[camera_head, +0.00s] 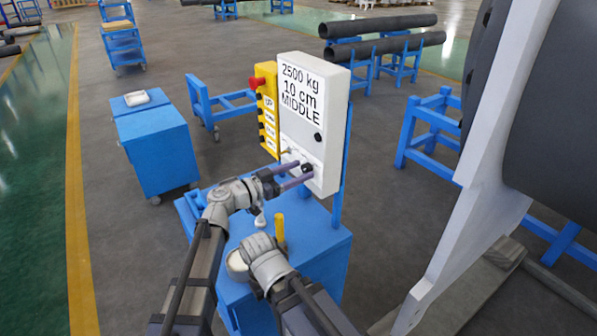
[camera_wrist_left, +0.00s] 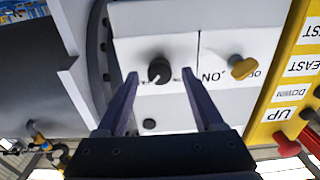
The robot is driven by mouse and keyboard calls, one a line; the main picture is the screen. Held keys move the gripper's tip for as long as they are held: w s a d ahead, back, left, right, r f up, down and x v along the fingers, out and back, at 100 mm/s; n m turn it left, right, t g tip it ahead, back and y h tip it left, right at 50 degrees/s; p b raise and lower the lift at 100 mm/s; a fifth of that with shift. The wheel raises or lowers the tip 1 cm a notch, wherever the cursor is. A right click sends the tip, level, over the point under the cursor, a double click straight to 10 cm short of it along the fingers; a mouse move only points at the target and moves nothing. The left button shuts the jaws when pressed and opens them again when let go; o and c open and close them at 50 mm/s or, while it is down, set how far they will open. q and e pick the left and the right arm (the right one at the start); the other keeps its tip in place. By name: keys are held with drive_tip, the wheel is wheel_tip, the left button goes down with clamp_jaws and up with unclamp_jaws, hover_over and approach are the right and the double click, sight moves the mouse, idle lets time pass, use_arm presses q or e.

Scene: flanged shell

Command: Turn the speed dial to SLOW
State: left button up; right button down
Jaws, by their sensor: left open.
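The speed dial is a small black knob (camera_head: 307,168) low on the front of a white control box (camera_head: 313,120). The box's display reads "2500 kg, 10 cm, MIDDLE". In the left wrist view the dial (camera_wrist_left: 159,71) sits on a white plate, its speed markings too small to read. My left gripper (camera_head: 309,172) is open at the dial. Its two purple fingers (camera_wrist_left: 160,80) stand on either side of the knob, with a visible gap on each side in the wrist view.
A yellow switch (camera_wrist_left: 243,67) beside "ON" sits next to the dial. A yellow button panel (camera_head: 266,110) with a red button adjoins the box. The blue cart (camera_head: 320,250) stands below. A large white flange (camera_head: 500,170) rises at the right.

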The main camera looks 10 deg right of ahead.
use_arm(q)
drive_tip(key=shift+d, duration=0.2)
clamp_jaws()
idle(0.5)
